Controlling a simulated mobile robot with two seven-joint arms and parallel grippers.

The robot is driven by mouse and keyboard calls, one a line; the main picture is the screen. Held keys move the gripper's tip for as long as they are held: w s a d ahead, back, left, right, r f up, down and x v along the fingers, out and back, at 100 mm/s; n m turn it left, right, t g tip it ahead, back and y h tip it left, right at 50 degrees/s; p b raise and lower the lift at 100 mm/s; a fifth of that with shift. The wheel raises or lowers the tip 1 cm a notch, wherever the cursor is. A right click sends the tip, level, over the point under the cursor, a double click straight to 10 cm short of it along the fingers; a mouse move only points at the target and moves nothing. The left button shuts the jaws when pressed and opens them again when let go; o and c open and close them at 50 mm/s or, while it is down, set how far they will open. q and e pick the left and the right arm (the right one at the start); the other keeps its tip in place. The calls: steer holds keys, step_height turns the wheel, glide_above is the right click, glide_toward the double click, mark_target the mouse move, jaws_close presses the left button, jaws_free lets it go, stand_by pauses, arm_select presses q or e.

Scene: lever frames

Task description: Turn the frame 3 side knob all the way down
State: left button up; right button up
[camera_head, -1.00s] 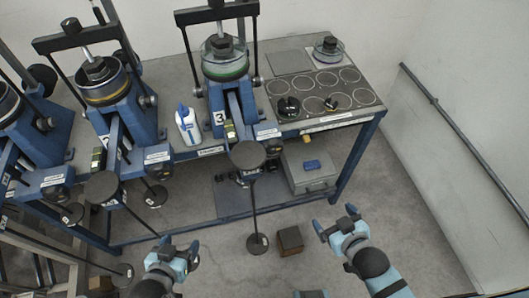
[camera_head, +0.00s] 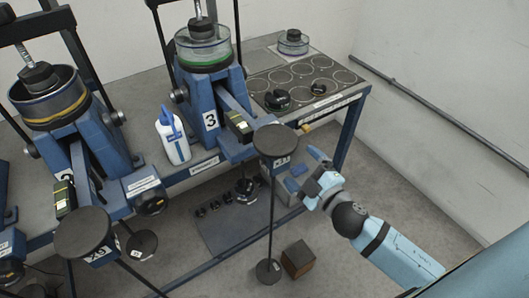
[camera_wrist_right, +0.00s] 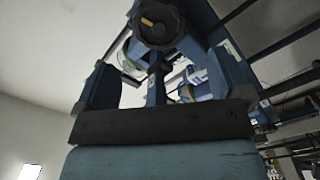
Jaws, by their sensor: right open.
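Frame 3 (camera_head: 210,120) is the blue lever frame with the white "3" plate, at the middle of the bench in the head view. Its side knob is a black lobed knob with an orange mark, near the top of the right wrist view (camera_wrist_right: 157,24). In the head view the knob is mostly hidden behind a dark round weight pan (camera_head: 275,140). My right gripper (camera_head: 305,170) is open and empty, to the right of the pan and apart from it. In the wrist view, the knob lies ahead of the open fingers (camera_wrist_right: 163,78), not between them. My left gripper is not in view.
The weight pan on its rod stands close to my right fingers. A white and blue bottle (camera_head: 173,138) stands left of frame 3. Another lever frame (camera_head: 80,130) is further left. A brown block (camera_head: 298,258) lies on the floor. The floor at right is clear.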

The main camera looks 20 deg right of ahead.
steer(key=w, duration=0.3)
steer(key=w+p, duration=0.1)
steer(key=w, duration=0.2)
steer(key=w+a+p, duration=0.1)
steer(key=w, duration=0.2)
steer(key=shift+r, duration=0.1)
steer(key=shift+w+a, duration=0.15)
steer(key=shift+w, duration=0.25)
steer(key=shift+c, duration=0.4)
steer(key=shift+f, duration=0.2)
steer(key=c, duration=0.9)
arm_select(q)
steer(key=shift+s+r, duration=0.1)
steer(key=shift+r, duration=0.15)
arm_select(e)
steer(key=shift+c, duration=0.2)
